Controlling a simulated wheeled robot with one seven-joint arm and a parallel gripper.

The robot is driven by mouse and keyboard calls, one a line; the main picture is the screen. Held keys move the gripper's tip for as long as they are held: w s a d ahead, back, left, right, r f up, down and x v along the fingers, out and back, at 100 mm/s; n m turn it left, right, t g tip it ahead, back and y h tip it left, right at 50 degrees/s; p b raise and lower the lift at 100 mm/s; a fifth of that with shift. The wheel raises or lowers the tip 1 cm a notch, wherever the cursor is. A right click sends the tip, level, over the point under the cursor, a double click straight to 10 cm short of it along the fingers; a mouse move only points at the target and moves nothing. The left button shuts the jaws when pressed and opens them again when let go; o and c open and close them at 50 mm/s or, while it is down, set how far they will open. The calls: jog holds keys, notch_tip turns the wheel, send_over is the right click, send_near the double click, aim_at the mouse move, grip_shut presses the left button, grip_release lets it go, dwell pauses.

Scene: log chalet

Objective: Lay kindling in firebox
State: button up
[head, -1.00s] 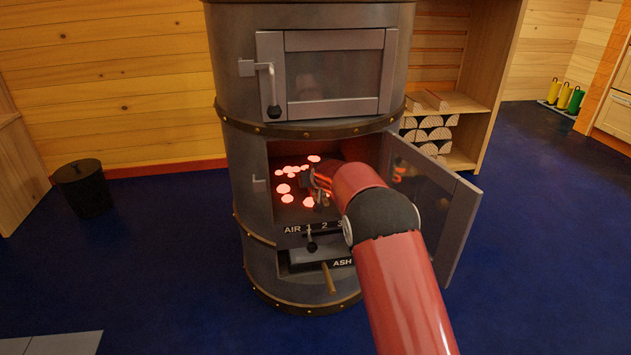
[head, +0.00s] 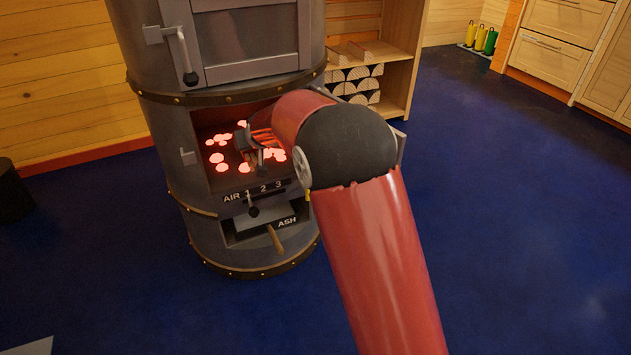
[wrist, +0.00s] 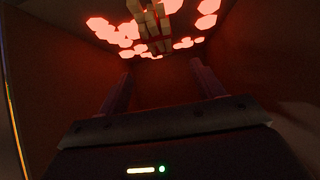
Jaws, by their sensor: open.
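The firebox (head: 232,174) of the grey stove is open at the front and holds glowing embers (head: 218,158). My gripper (head: 252,149) is inside it, and my red arm reaches in from the lower right. In the wrist view its two fingers (wrist: 161,70) are wide apart with nothing between them. Several kindling sticks (wrist: 152,20) lie together among the embers ahead of the fingers, apart from them. In the head view the sticks (head: 263,135) show reddish beside the gripper, partly hidden. The firebox door is mostly hidden behind my arm.
The upper stove door (head: 248,40) is shut above the opening. The ash drawer (head: 270,230) with its handle sits below. A wood shelf (head: 395,80) with split logs stands behind at the right. A dark bin (head: 12,190) is at the left. The blue floor is clear at the right.

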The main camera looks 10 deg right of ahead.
jog(key=s+d+r+m+g, duration=0.1)
jog(key=s+d+r, duration=0.2)
jog(key=s+d, duration=0.3)
jog(key=s+d+r+h, duration=0.1)
jog(key=s+d+r, duration=0.25)
jog(key=s, duration=0.45)
jog(key=s+d+r+m+g, duration=0.1)
jog(key=s+d+r, duration=0.35)
jog(key=s, duration=0.25)
jog(key=s+d+f+g+h, duration=0.1)
jog(key=s+d+f, duration=0.1)
jog(key=s, duration=1)
jog(key=s+d+f+m+g+h, duration=0.1)
jog(key=s+d+f, duration=0.2)
jog(key=s, duration=0.9)
jog(key=shift+s+d+g, duration=0.2)
jog(key=shift+d+g, duration=0.1)
jog(key=shift+d, duration=0.7)
jog(key=shift+r, duration=0.15)
